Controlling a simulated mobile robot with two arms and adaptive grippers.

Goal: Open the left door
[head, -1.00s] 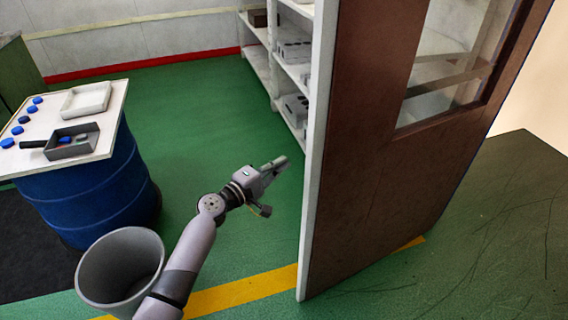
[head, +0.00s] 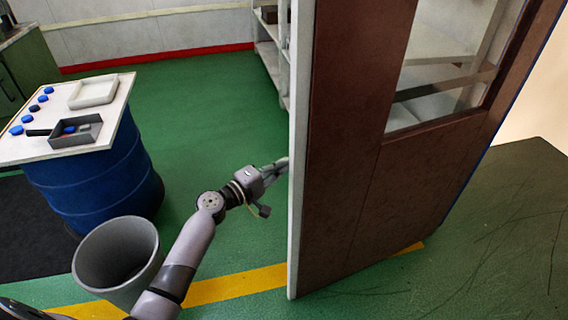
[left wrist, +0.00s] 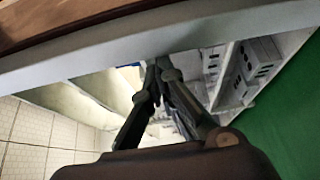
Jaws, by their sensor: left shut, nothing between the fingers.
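The door (head: 350,180) is a brown panel with a glass window and a pale edge. It stands swung open at an angle in the right half of the head view. My left gripper (head: 284,163) is at the door's pale edge, with its fingertips partly hidden behind it. In the left wrist view my left gripper (left wrist: 160,68) is shut and empty, its fingers pointing toward the pale door edge (left wrist: 130,45). I cannot tell whether they touch. My right gripper is not in view.
A blue barrel (head: 95,185) with a white board on top stands at the left, holding trays and blue caps. A grey bin (head: 118,262) stands in front of it. White shelves (head: 270,45) are behind the door. Green floor between barrel and door is clear.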

